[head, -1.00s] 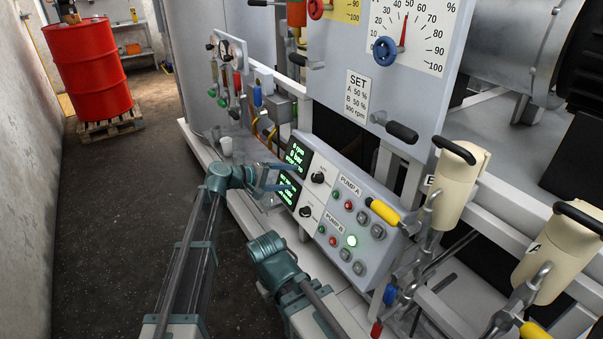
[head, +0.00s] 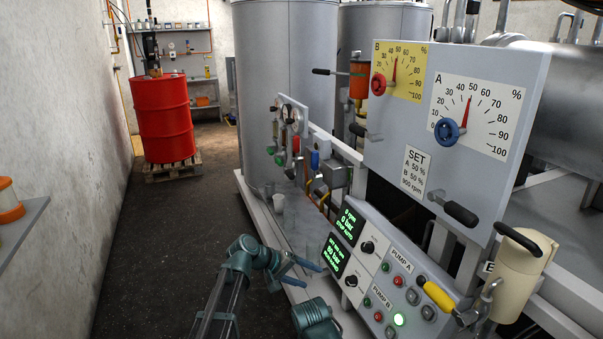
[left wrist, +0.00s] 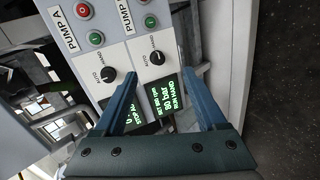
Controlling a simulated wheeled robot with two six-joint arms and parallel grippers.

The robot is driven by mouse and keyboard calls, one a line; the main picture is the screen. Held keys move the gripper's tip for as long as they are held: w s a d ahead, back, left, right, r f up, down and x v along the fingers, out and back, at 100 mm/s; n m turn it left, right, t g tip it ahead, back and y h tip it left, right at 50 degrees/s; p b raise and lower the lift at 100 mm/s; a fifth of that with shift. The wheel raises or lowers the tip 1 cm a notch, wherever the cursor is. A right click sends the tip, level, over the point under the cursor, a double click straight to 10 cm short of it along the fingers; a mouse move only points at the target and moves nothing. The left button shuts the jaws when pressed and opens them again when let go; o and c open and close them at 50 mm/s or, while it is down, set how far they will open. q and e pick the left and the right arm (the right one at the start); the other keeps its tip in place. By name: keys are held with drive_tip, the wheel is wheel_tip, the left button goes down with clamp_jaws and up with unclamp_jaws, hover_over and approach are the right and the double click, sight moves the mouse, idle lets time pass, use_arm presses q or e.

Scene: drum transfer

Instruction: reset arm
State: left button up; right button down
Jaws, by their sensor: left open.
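My left gripper (head: 314,276) is open and empty in front of the lower left edge of the pump control panel (head: 408,283). In the left wrist view its two blue fingers (left wrist: 157,78) stand apart, with the panel's green displays (left wrist: 166,96) seen between and behind them. I cannot tell if a finger touches the panel. My right gripper is not in view.
A red drum (head: 165,118) stands on a wooden pallet (head: 173,170) at the back left. The floor (head: 165,250) left of the machine is clear. A shelf (head: 22,222) juts from the left wall. Dial board (head: 455,130) and cream handle unit (head: 522,275) stand to the right.

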use_arm(q)
drive_tip(key=s+a+f+m+g+y+p, duration=0.1)
drive_tip(key=s+a+f+y, duration=0.3)
drive_tip(key=s+a, duration=0.65)
drive_tip(key=s+a+f+m+g+y, duration=0.1)
drive_tip(key=s+a+f+y, duration=0.2)
drive_tip(key=s+a+y, duration=0.55)
drive_tip(key=s+d+r+m+p, duration=0.2)
drive_tip(key=s+d+r+p, duration=0.1)
drive_tip(key=r+p, duration=0.6)
drive_tip(key=s+d+r+m+g+h+p, duration=0.1)
drive_tip(key=s+d+r+m+p, duration=0.1)
drive_tip(key=d+r+p, duration=0.4)
wheel_tip(320, 180, up, 3)
drive_tip(key=s+p, duration=0.1)
drive_tip(key=p, duration=0.2)
drive_tip(key=shift+s+r, duration=0.2)
drive_tip(key=shift+s, duration=0.15)
drive_tip(key=shift+h, duration=0.25)
